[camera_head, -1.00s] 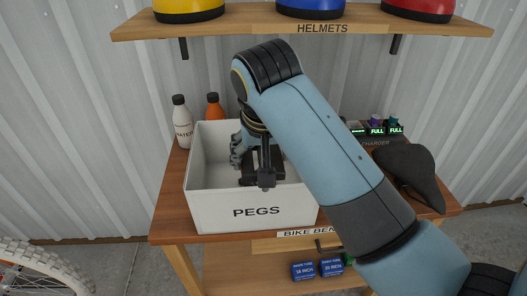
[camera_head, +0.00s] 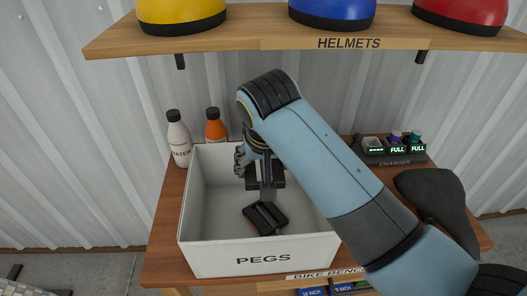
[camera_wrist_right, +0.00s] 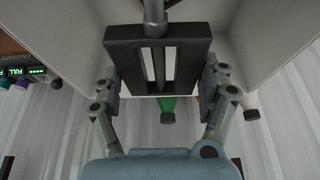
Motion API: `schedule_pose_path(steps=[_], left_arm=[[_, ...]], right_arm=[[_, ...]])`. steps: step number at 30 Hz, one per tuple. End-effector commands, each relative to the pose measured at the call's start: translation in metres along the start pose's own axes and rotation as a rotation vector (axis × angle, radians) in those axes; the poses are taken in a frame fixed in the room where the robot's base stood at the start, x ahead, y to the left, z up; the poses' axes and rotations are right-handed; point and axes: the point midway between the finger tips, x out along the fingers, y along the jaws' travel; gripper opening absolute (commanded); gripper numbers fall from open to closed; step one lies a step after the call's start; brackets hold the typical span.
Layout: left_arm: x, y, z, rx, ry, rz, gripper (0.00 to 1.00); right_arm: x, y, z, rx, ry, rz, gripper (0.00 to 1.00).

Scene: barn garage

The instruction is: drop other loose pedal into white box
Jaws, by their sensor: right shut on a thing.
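The white box (camera_head: 262,243), labelled PEGS, stands open on the wooden bench. One black pedal (camera_head: 265,216) lies on the box floor towards the front. My right gripper (camera_head: 258,170) points down inside the box opening. It is shut on another black pedal, which the arm and fingers partly hide in the head view. The right wrist view shows this held pedal (camera_wrist_right: 124,54) clearly, between the two fingers of my right gripper (camera_wrist_right: 160,78), with its grey spindle pointing away from the palm. My left gripper is not in view.
A white bottle (camera_head: 179,140) and an orange bottle (camera_head: 215,127) stand behind the box. A charger (camera_head: 391,151) and a dark saddle (camera_head: 437,200) are on the bench at right. The helmet shelf (camera_head: 240,42) hangs above.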

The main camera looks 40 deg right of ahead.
Motion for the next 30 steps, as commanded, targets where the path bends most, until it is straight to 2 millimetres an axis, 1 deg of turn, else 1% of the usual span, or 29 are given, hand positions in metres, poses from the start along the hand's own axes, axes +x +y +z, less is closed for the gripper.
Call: schedule_pose_path(steps=[4, 12, 13, 15, 18, 26, 29, 30], left_arm=[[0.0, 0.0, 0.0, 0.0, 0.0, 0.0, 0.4], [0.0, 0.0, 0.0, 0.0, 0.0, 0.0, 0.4], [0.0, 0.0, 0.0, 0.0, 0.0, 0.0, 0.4], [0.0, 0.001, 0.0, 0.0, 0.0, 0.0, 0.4], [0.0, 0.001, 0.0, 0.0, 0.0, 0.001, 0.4], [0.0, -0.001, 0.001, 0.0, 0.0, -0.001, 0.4], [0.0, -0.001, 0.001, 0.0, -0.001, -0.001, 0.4], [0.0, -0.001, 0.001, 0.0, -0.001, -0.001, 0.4]], right_arm=[[0.006, 0.0, 0.003, 0.0, 0.0, 0.0, 0.39], [0.007, 0.0, 0.003, 0.0, 0.001, 0.0, 0.39], [0.007, 0.0, 0.003, 0.0, 0.001, 0.0, 0.8], [0.007, 0.0, 0.003, 0.0, 0.001, 0.0, 0.9], [0.007, 0.0, 0.003, 0.0, 0.001, 0.0, 1.0], [0.006, 0.0, 0.003, 0.0, 0.0, 0.0, 1.0], [-0.002, 0.0, 0.003, 0.0, 0.001, -0.001, 1.0], [-0.008, -0.001, 0.003, 0.001, 0.002, -0.002, 1.0]])
